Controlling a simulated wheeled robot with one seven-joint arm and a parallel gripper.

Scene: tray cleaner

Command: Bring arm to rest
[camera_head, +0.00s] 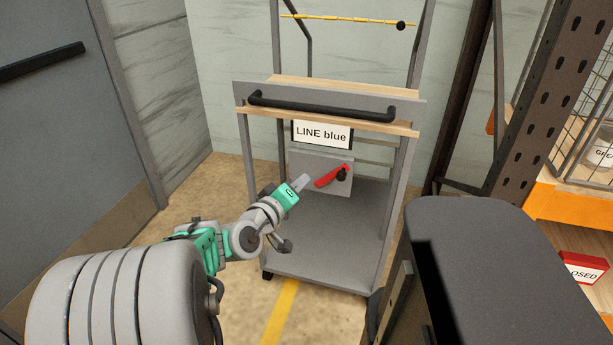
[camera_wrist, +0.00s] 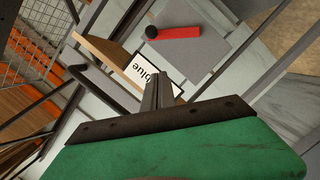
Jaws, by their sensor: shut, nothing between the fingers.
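My arm reaches out from the lower left in the head view. My gripper (camera_head: 303,181) is shut and empty, just left of a red lever (camera_head: 332,177) on a grey plate of the trolley (camera_head: 335,262). In the head view the fingertips overlap the plate's left part; I cannot tell whether they touch it. In the wrist view the shut fingers (camera_wrist: 158,92) point toward the "LINE blue" sign, and the red lever (camera_wrist: 175,33) with its black knob lies beyond them, apart from the fingers.
The trolley has a black handle bar (camera_head: 335,107) and a white "LINE blue" sign (camera_head: 322,133). A grey door (camera_head: 60,120) is at left, a dark rack post (camera_head: 540,90) at right. Floor is bare left of the trolley.

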